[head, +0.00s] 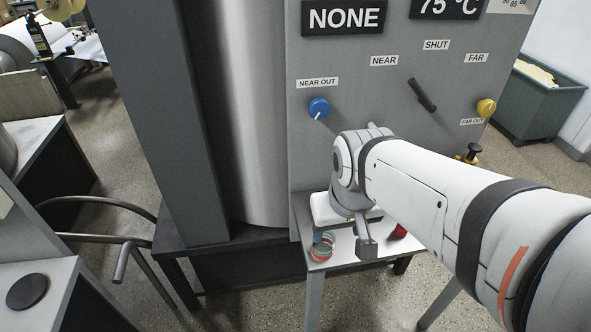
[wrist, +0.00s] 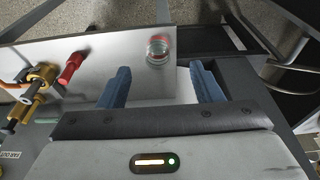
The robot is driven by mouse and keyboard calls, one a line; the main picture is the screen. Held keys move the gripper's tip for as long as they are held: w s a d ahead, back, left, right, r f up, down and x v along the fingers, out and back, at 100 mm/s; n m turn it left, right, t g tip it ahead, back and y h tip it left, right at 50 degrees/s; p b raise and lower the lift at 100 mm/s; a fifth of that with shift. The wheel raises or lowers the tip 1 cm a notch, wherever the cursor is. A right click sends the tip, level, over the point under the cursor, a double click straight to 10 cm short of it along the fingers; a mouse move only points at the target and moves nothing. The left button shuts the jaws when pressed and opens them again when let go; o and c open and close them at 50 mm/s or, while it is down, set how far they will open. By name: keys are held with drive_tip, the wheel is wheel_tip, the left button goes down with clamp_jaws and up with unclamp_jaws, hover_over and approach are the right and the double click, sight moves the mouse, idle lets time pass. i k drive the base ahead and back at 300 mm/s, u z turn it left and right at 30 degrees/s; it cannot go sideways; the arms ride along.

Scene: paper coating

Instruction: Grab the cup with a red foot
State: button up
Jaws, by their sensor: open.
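A small clear cup with red at its base (wrist: 159,48) stands on the light table top in the wrist view. In the head view the cup (head: 321,252) is near the table's front left corner, with red and some green showing. My gripper (wrist: 160,72) is open and empty, its two blue fingers apart. In the wrist view the cup lies just past the fingertips, roughly centred between them, and nothing touches it. In the head view the gripper is above the table, partly hidden by my own wrist.
The small table (head: 345,246) stands against a grey control panel (head: 350,120) with a blue knob (head: 319,108) and a black lever (head: 422,95). A red fitting (wrist: 72,67) and brass fittings (wrist: 38,80) are left of the fingers in the wrist view. A metal roller (head: 245,110) stands left.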

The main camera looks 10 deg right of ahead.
sight(323, 251)
drive_tip(key=u, duration=2.1)
drive_tip(key=k, duration=1.85)
drive_tip(key=z, duration=0.85)
drive_tip(key=i, duration=1)
drive_tip(key=z, duration=0.05)
